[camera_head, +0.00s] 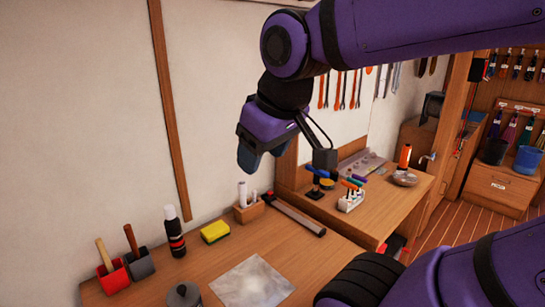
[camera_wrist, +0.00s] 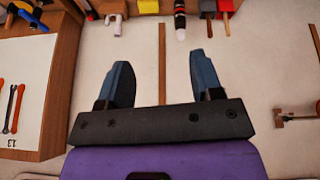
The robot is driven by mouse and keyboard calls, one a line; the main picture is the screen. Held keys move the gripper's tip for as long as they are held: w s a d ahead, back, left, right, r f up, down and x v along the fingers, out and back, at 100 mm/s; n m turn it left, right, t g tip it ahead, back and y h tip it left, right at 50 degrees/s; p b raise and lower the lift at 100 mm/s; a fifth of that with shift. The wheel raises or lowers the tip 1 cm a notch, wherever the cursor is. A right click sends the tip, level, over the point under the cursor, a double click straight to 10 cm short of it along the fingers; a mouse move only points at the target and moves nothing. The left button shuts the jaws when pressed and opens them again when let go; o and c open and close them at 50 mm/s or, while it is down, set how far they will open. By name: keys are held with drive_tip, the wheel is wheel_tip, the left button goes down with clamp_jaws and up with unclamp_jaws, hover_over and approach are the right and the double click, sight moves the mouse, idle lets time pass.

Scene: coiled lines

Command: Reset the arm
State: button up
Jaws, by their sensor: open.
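My purple arm reaches across the top of the head view, bent down at the wrist. My gripper (camera_head: 262,158) hangs in the air above the back of the wooden workbench (camera_head: 262,251), in front of the pale wall. In the wrist view my gripper (camera_wrist: 163,85) shows two blue fingers spread well apart, with nothing between them. It is open and touches nothing that I can see.
On the bench stand a yellow sponge (camera_head: 214,232), a dark bottle with red bands (camera_head: 174,232), red and grey holders with wooden handles, and a grey lidded pot (camera_head: 184,295).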

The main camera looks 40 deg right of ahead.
drive_tip(key=shift+s+d+f+m, duration=0.1)
drive_tip(key=shift+s+f+m, duration=0.05)
drive_tip(key=shift+s+m, duration=0.3)
drive_tip(key=shift+s+d+f+m, duration=0.15)
drive_tip(key=shift+s+m, duration=0.1)
drive_tip(key=shift+s, duration=0.25)
drive_tip(key=shift+a, duration=0.1)
idle(0.4)
